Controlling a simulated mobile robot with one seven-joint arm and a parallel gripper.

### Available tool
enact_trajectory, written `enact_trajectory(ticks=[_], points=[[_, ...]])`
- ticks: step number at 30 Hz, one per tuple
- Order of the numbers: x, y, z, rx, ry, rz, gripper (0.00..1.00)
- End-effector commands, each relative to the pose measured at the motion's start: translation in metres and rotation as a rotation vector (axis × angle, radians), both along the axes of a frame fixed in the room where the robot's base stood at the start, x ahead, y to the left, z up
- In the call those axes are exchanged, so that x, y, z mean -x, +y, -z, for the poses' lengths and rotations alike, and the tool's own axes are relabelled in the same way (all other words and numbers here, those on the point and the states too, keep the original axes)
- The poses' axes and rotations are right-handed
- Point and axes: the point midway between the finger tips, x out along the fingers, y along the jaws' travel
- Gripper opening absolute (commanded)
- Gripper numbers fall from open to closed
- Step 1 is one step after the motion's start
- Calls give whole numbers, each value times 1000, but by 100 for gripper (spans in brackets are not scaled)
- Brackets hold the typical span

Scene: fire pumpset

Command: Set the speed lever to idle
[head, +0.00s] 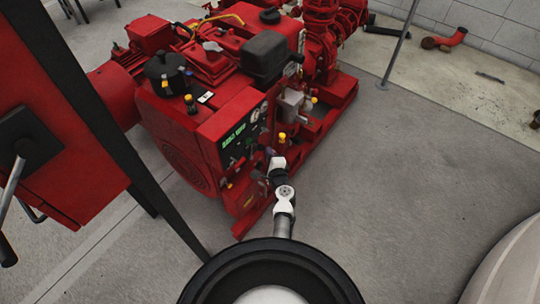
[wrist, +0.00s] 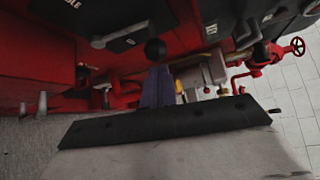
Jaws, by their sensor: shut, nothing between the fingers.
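The red fire pumpset (head: 215,100) stands ahead, with its control panel (head: 243,135) facing me. In the head view my gripper (head: 274,172) is close to the panel's lower right side, partly hidden by my own arm. In the wrist view my gripper (wrist: 158,72) shows as closed dark fingers with nothing held. A round black knob (wrist: 155,48) appears just beyond the fingertips; it may be the speed lever's knob. I cannot tell whether the fingers touch it. A grey handle (wrist: 120,34) lies left of the knob. The lever's idle marking is not readable.
A red cabinet (head: 60,130) with a black post stands close on the left. A red valve wheel (wrist: 298,46) and pipework are at the right in the wrist view. Yellow-capped fittings (head: 282,137) sit near my gripper. The floor (head: 410,170) to the right is clear.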

Motion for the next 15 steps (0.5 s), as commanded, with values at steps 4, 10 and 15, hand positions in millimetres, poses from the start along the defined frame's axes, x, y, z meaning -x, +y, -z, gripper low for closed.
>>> enact_trajectory(ticks=[4, 10, 15], points=[[2, 1, 3, 11, -15, -1, 0], [4, 3, 3, 29, -38, -2, 0], [6, 5, 3, 44, -61, -3, 0]])
